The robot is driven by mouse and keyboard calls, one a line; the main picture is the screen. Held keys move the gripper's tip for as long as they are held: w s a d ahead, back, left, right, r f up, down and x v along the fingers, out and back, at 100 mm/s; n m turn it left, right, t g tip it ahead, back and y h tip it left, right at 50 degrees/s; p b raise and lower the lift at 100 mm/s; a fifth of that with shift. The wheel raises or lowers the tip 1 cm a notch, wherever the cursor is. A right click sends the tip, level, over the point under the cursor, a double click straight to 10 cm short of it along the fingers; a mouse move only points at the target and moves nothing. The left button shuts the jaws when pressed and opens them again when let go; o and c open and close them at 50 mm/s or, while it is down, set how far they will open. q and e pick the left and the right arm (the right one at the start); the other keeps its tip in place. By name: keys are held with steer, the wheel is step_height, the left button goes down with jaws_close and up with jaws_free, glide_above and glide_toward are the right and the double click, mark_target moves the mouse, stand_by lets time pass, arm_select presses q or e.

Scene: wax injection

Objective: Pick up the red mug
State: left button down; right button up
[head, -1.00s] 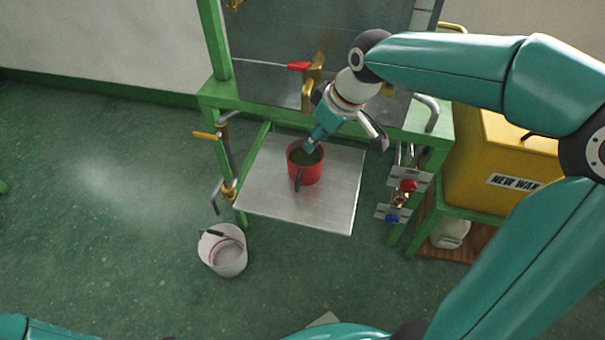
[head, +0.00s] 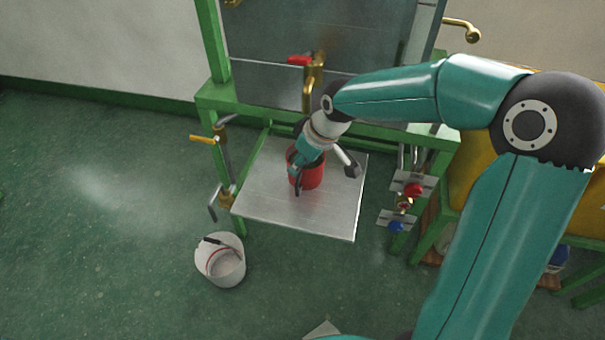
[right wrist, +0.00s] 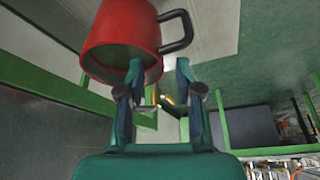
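The red mug (head: 312,178) stands upright on the metal tray (head: 270,206), its dark handle toward the front. My right gripper (head: 325,170) is at the mug from above, fingers spread. In the head view one finger overlaps the mug's opening and the other is apart at its right. In the right wrist view the mug (right wrist: 120,32) is at the upper left, and the right gripper's (right wrist: 159,68) left finger overlaps its edge; I cannot tell whether they touch. The gripper hides part of the mug's rim. My left gripper is not in view.
A green frame (head: 222,98) surrounds the tray, with a brass spout (head: 308,95) behind the mug. Valves with red (head: 413,190) and blue handles stand at the right. A white bucket (head: 222,262) is on the floor at front left. The tray's left part is clear.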

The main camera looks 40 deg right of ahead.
mark_target(310, 177)
steer(key=b+x, duration=0.1)
steer(key=x, duration=0.3)
steer(key=shift+w+f, duration=0.1)
steer(key=shift+f, duration=0.1)
steer(key=shift+r, duration=0.1)
jaws_close()
